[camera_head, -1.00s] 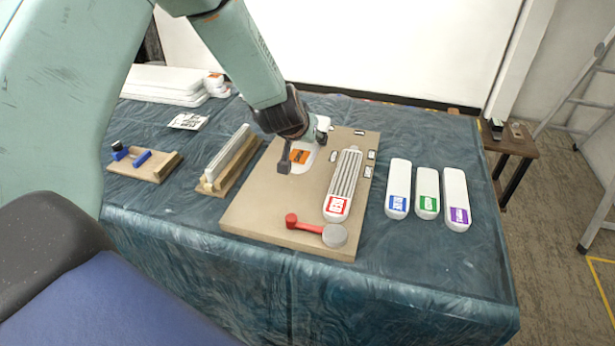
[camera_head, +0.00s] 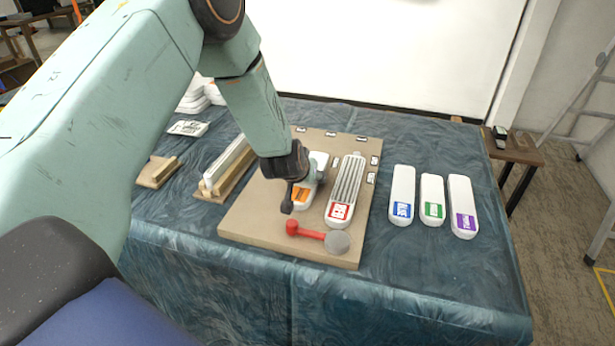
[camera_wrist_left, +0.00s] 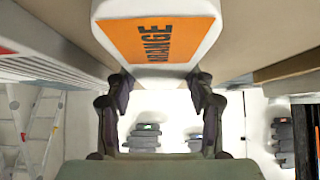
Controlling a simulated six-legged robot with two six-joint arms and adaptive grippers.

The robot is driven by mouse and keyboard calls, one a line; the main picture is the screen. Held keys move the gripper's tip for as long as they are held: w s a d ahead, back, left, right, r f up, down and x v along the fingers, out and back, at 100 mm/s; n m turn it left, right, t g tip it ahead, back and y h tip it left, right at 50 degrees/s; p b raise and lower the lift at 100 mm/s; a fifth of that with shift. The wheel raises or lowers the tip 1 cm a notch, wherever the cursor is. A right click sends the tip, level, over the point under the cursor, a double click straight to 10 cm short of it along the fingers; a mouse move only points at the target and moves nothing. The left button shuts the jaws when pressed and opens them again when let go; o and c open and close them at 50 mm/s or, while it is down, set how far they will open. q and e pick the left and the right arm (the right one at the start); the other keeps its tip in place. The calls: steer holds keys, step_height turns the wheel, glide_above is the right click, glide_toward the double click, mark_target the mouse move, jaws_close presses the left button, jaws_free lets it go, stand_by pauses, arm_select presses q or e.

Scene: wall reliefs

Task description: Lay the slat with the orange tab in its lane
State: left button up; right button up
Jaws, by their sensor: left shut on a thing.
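The white slat with the orange tab (camera_head: 302,195) is over the tan board (camera_head: 250,215), just left of the ribbed slat with the red tab (camera_head: 346,190). My left gripper (camera_head: 299,193) is shut on it, and the arm covers part of it. Whether the slat touches the board cannot be told. In the left wrist view the slat's orange end (camera_wrist_left: 158,42) is large, with the fingers of my left gripper (camera_wrist_left: 159,88) on its two sides. My right gripper is not in view.
A red lever with a grey knob (camera_head: 337,242) is at the board's front. White slats with blue (camera_head: 402,190), green (camera_head: 432,195) and purple (camera_head: 461,200) tabs lie to the right. A wooden holder with a pale bar (camera_head: 226,170) stands left. Small label plates (camera_head: 375,160) line the board's far edges.

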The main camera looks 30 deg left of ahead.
arm_select(q)
steer(key=o, duration=1.1)
steer(key=shift+s, duration=0.1)
steer(key=shift+c, duration=0.2)
steer(key=o, duration=0.3)
steer(key=shift+f, duration=0.1)
steer(key=shift+r, duration=0.5)
steer(key=p+v, duration=0.2)
steer(key=v, duration=0.8)
steer(key=shift+s+p, duration=0.1)
steer(key=shift+p, duration=0.25)
steer(key=shift+s+d+r, duration=0.2)
steer(key=shift+s+r, duration=0.25)
steer(key=shift+s, duration=0.05)
